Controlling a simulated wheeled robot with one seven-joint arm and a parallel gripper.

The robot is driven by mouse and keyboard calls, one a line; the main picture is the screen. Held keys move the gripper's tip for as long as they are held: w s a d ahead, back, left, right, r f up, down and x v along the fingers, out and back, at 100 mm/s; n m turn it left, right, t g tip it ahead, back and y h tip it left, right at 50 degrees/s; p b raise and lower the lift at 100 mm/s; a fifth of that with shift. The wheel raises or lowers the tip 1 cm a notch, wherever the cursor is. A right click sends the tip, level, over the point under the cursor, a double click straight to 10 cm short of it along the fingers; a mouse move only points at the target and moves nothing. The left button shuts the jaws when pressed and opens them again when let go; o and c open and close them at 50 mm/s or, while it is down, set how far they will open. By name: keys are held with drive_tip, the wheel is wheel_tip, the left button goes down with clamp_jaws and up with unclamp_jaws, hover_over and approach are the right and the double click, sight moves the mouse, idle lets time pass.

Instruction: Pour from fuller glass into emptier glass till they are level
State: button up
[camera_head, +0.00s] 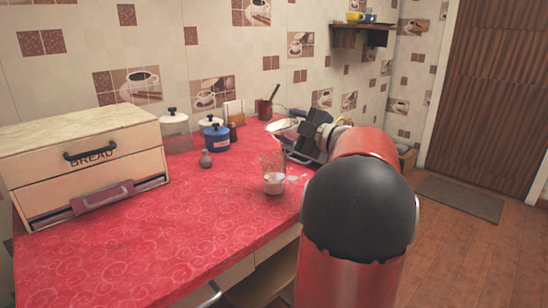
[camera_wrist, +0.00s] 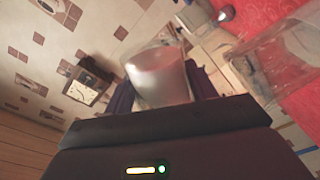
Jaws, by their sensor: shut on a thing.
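My gripper (camera_wrist: 160,90) is shut on a clear glass (camera_wrist: 157,72) that holds whitish liquid, seen between the dark fingers in the wrist view. The camera there is strongly rolled, so I cannot tell the glass's true tilt. In the head view my gripper (camera_head: 314,137) is above the counter's right side, partly behind my arm; the held glass is not clear there. A second clear glass (camera_head: 275,180) stands upright on the red cloth, with a little whitish liquid low inside. It also shows at the right of the wrist view (camera_wrist: 275,68), apart from the held glass.
A bread box (camera_head: 85,165) stands at the left. A white canister (camera_head: 175,133), a blue pot (camera_head: 216,138) and a small grey object (camera_head: 205,159) stand toward the back. Small pale patches (camera_head: 297,178) lie beside the standing glass. The front-left cloth (camera_head: 150,250) is clear.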

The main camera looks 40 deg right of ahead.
drive_tip(key=shift+s+a, duration=0.2)
drive_tip(key=shift+a, duration=0.05)
idle(1.0)
drive_tip(key=shift+d+n, duration=0.3)
idle(0.4)
drive_tip(key=m, duration=0.2)
drive_tip(key=shift+a+f+m, duration=0.15)
drive_tip(key=shift+f+m, duration=0.15)
drive_tip(key=shift+f, duration=0.05)
drive_tip(key=m, duration=0.2)
drive_tip(key=shift+w+d+r+m, duration=0.1)
drive_tip(key=shift+d+m, duration=0.1)
drive_tip(key=shift+m, duration=0.1)
drive_tip(key=shift+w+d+f+m, duration=0.1)
drive_tip(key=shift+d+f+m, duration=0.45)
drive_tip(key=shift+m, duration=0.35)
drive_tip(key=shift+d+f+m, duration=0.1)
drive_tip(key=shift+d+m, duration=0.1)
drive_tip(key=shift+m, duration=0.1)
drive_tip(key=shift+h, duration=0.3)
